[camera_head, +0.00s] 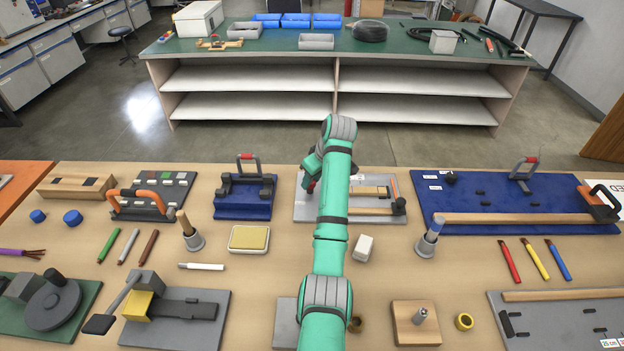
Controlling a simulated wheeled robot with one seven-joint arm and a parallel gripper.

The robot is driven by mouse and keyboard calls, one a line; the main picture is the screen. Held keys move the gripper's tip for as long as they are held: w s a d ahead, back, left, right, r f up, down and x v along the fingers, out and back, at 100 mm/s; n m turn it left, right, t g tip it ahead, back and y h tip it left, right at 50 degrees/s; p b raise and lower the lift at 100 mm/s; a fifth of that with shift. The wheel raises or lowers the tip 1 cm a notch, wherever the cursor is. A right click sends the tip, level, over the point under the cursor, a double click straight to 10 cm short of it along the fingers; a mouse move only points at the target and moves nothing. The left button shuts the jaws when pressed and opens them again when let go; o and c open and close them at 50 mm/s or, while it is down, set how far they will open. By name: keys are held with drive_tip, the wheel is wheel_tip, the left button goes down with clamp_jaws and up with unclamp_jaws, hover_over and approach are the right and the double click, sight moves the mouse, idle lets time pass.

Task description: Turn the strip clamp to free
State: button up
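A light grey board (375,216) at the middle of the bench carries pale wooden strips (368,192), an orange-and-grey handle (396,190) at its right and small white labels too small to read. I cannot tell for sure which fitting is the strip clamp. My green arm crosses the board's left half. My gripper (311,186) points down at the board's left end, where something dark and red shows beside it. The arm's wrist hides most of this spot, so the fingers and any contact are unclear.
A blue board (480,190) with a wooden bar and a red-tipped clamp (523,168) lies right. A smaller blue fixture (245,198) stands left. A yellow pad (249,238), a white block (363,248) and metal cups with upright tools stand close by.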

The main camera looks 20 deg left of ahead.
drive_tip(key=c, duration=0.4)
drive_tip(key=shift+o, duration=0.2)
drive_tip(key=m, duration=0.1)
drive_tip(key=m+t, duration=0.1)
drive_tip(key=m, duration=0.1)
drive_tip(key=shift+s+a+m+h, duration=0.15)
drive_tip(key=shift+m+h, duration=0.15)
drive_tip(key=shift+h, duration=0.1)
drive_tip(key=m, duration=0.2)
drive_tip(key=m+t+h, duration=0.1)
drive_tip(key=m, duration=0.1)
drive_tip(key=shift+s+a+m, duration=0.1)
drive_tip(key=shift+a+m, duration=0.05)
drive_tip(key=shift+m, duration=0.15)
drive_tip(key=m+h, duration=0.1)
drive_tip(key=m, duration=0.2)
drive_tip(key=m+h, duration=0.1)
drive_tip(key=m, duration=0.1)
drive_tip(key=shift+a+h, duration=0.3)
drive_tip(key=shift+a+m+h, duration=0.1)
drive_tip(key=shift+m+h, duration=0.6)
drive_tip(key=shift+m, duration=1.6)
